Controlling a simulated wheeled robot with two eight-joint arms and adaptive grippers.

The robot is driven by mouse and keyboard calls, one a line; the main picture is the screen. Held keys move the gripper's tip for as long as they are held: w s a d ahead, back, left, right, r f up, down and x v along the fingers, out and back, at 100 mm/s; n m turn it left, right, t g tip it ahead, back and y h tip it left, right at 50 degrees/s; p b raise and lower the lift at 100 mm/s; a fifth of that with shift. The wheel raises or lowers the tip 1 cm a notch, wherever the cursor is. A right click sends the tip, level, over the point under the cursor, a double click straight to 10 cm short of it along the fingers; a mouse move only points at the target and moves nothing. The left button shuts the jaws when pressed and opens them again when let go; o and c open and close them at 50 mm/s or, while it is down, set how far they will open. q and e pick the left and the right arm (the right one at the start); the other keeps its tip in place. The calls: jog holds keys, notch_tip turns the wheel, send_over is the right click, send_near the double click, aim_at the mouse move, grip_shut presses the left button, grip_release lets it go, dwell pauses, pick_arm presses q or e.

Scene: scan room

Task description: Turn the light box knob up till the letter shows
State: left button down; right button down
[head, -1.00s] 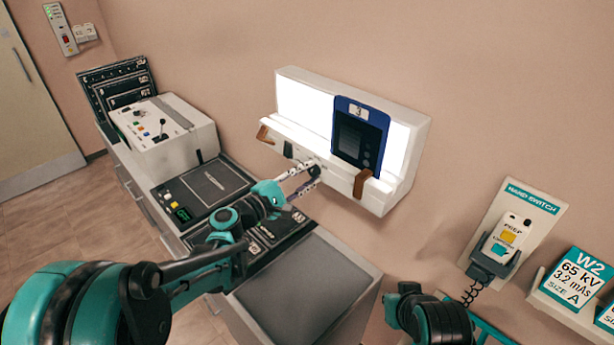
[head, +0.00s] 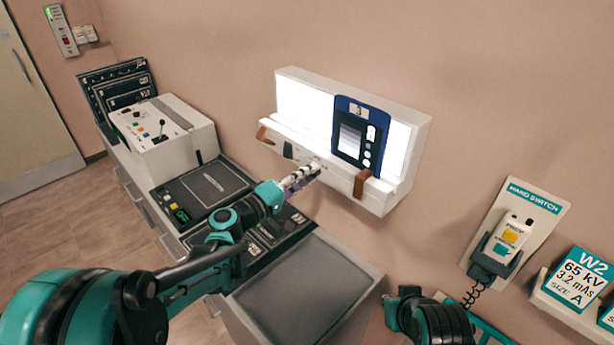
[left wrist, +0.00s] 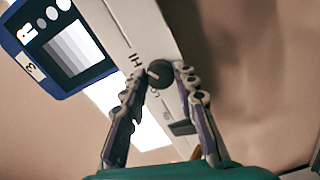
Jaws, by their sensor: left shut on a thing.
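The white light box (head: 407,150) is on the wall with its panel lit. A blue-framed film (head: 345,104) marked 3 stands on its ledge. My left gripper (head: 317,168) is at the front of the light box. In the left wrist view its fingers (left wrist: 164,74) are shut on the dark round knob (left wrist: 159,73), one on each side. In the head view the fingers hide the knob. My right gripper's fingers are not in view.
Below stands a desk with a black control panel (head: 205,185), a white console (head: 150,140) and a bare grey top (head: 305,285). A hand switch (head: 508,240) hangs at right, beside a W2 card (head: 575,275). Brown clips (head: 360,184) stick out from the ledge.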

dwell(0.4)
pick_arm(q)
jog(key=c, duration=1.2)
grip_release()
jog(key=shift+o, duration=0.2)
jog(key=v, duration=1.2)
